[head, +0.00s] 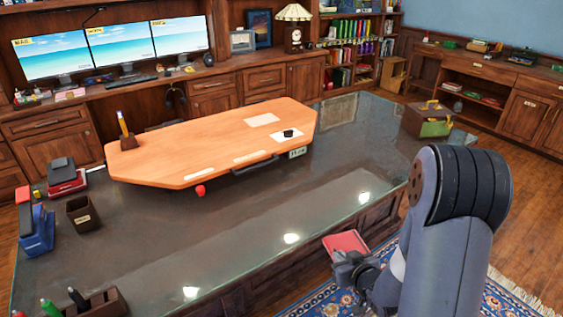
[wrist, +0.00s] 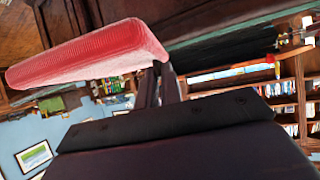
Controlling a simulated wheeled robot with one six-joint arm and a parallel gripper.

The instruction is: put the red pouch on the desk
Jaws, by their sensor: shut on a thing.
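The red pouch (head: 345,242) is in my gripper (head: 347,259), low at the near right side of the desk. In the wrist view the pouch (wrist: 85,56) is a long, flat red thing reaching left from the dark fingers of my gripper (wrist: 160,82), which are shut on its end. The desk (head: 240,226) is large, with a dark glassy top and a raised orange wood board (head: 215,150) on it. In the head view the pouch appears just off the desk's near edge; its exact height against the top is hard to tell.
On the desk stand a blue holder (head: 37,232), a brown cup (head: 83,214), a pen tray (head: 100,302), a small red item (head: 200,190) and a green-brown box (head: 427,120). The near middle of the top is clear. A patterned rug (head: 320,300) lies below.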

